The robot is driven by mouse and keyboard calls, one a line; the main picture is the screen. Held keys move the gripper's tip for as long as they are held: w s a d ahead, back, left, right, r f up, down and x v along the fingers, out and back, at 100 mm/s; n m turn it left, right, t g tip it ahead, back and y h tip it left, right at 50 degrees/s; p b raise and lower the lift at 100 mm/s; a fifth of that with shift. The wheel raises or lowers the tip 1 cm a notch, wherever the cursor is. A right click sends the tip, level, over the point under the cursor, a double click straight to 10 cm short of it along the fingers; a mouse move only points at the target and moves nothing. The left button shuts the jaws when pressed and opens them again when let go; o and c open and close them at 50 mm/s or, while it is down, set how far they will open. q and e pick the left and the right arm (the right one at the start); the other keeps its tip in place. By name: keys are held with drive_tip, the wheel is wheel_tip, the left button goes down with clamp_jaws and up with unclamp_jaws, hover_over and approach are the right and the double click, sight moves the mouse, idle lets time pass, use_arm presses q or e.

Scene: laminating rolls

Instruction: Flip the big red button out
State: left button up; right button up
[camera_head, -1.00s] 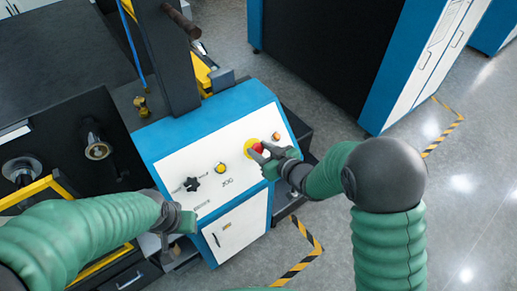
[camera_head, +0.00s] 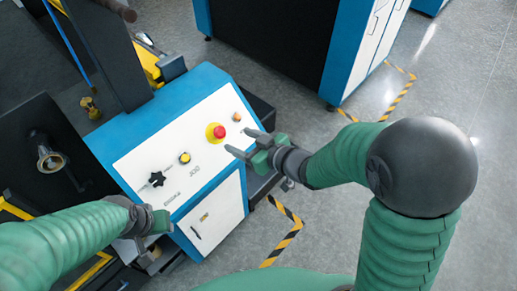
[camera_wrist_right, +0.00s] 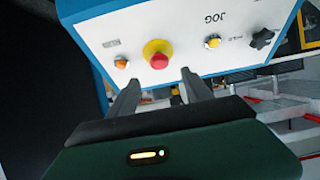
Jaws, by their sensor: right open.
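The big red button (camera_head: 219,132) sits on a yellow round base on the white sloped panel of the blue machine. It also shows in the right wrist view (camera_wrist_right: 158,60), beyond the fingertips and a little left of the middle between them. My right gripper (camera_head: 240,143) is open and empty, just right of and below the button in the head view, apart from it. In the right wrist view the fingers (camera_wrist_right: 160,84) stand apart with the panel beyond. My left gripper (camera_head: 150,222) is by the lower left front of the machine; its fingers are not clear.
The white panel (camera_head: 150,147) also bears a black star knob (camera_head: 157,179), a small yellow button (camera_head: 184,158) and a small orange button (camera_head: 236,117). A white door (camera_head: 215,215) is below. Open floor with striped tape (camera_head: 285,240) lies to the right.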

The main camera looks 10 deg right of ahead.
drive_tip(key=b+v, duration=0.7)
drive_tip(key=v, duration=0.1)
drive_tip(key=shift+b, duration=0.35)
drive_tip(key=shift+d+f, duration=0.1)
